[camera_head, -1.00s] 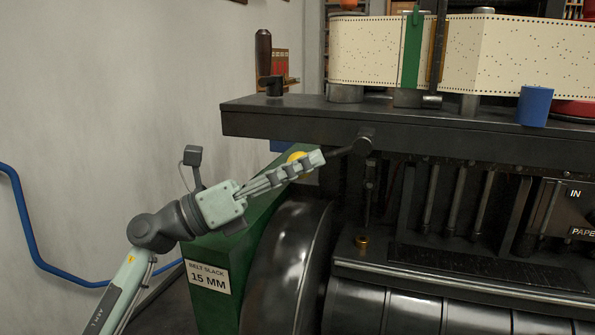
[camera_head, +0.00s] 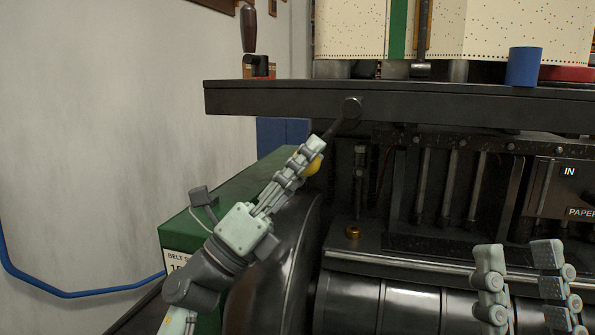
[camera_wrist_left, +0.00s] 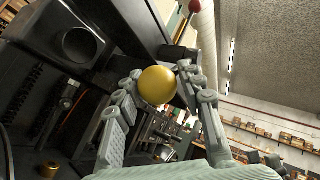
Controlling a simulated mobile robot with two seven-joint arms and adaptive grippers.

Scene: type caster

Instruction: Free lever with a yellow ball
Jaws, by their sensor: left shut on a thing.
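The lever's yellow ball (camera_head: 314,166) is at the end of a short dark rod that slants down and left from a round pivot (camera_head: 351,107) on the edge of the dark machine top. My left gripper (camera_head: 308,158) is shut on the yellow ball, its fingers partly covering it. In the left wrist view the ball (camera_wrist_left: 157,86) sits between the two fingers. My right gripper (camera_head: 520,270) is at the lower right in the head view, in front of the machine, with its fingers apart and nothing between them.
A green housing (camera_head: 225,190) and a large dark drum stand below the lever. The dark machine top (camera_head: 270,97) overhangs the pivot area. A brass knob (camera_head: 353,232) is on the ledge to the right. A blue cylinder (camera_head: 523,67) stands on top.

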